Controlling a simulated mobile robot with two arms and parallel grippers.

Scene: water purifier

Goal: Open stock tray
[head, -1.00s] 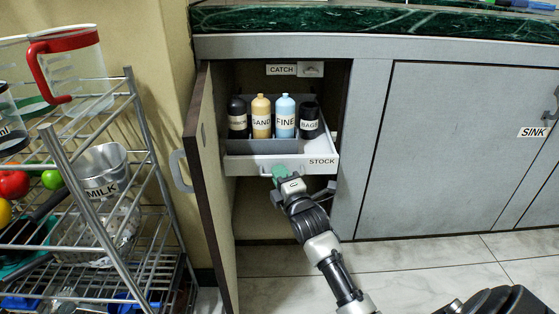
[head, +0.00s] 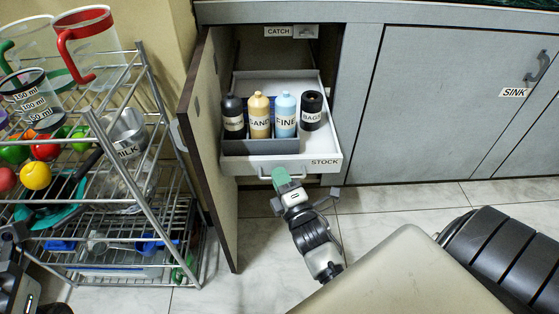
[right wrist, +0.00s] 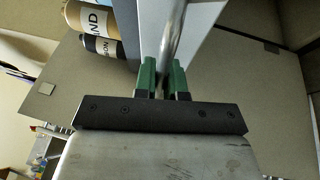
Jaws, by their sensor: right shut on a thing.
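The white stock tray (head: 262,165), labelled STOCK, is pulled out of the open cabinet, well past its front. It carries a dark bottle (head: 233,122), a tan SAND bottle (head: 259,125), a light blue FINE bottle (head: 285,125) and a black BAGS container (head: 311,118), all upright. My right gripper (head: 281,178) is shut on the tray's handle. In the right wrist view its green fingers (right wrist: 162,80) stand on both sides of the metal handle bar (right wrist: 172,45). A dark part of my left gripper (head: 18,285) shows at the lower left edge; its fingertips are not clear.
The cabinet door (head: 212,150) stands open just left of the tray. A wire rack (head: 125,190) with jugs, fruit and a MILK container is farther left. A CATCH label (head: 278,31) is above the tray.

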